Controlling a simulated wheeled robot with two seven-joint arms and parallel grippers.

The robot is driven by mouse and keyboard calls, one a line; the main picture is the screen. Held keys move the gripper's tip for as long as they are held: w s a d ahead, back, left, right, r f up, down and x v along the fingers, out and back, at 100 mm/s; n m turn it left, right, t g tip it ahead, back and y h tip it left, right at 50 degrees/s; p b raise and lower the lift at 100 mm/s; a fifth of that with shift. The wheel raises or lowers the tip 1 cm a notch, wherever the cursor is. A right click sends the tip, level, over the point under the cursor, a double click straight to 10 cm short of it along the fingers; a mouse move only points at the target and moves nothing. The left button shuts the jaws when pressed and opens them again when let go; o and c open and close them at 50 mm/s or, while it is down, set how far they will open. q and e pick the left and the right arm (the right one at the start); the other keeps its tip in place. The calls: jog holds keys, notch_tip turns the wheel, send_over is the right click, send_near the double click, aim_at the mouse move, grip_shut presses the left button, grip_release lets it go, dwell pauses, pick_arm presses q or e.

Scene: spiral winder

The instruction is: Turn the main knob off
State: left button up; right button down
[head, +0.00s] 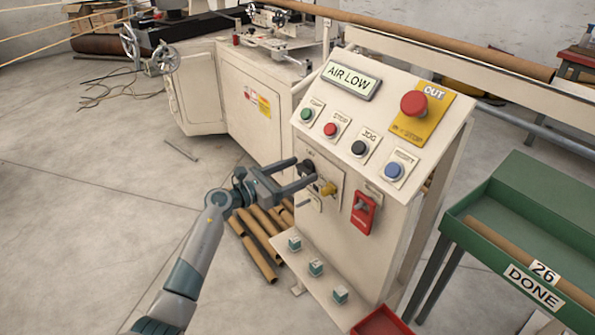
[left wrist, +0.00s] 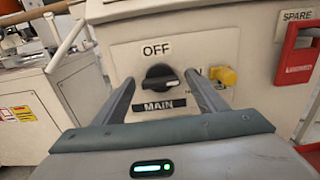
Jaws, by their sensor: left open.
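The main knob (left wrist: 160,77) is black and round with a raised grip and a white mark at its right end. The grip lies roughly level, its mark toward the right. An OFF label (left wrist: 156,50) is above it and a MAIN label (left wrist: 160,108) below. A small label to the right is mostly hidden by a finger. My left gripper (head: 304,171) is open at the panel front, one finger on each side of the knob in the left wrist view. Contact with the knob cannot be told. In the head view the gripper partly covers the knob. My right gripper is out of view.
A yellow fitting (head: 327,188) sits just right of the knob, close to one finger. A red lockout piece (head: 363,212) hangs farther right. The sloped panel above carries several push buttons and a red emergency button (head: 413,103). A ledge with small blocks (head: 315,267) juts out below.

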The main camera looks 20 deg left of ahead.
pick_arm(q)
jog(key=shift+d, duration=0.1)
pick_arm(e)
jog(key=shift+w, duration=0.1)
pick_arm(q)
jog(key=c, duration=1.1)
jog(key=shift+o, duration=0.2)
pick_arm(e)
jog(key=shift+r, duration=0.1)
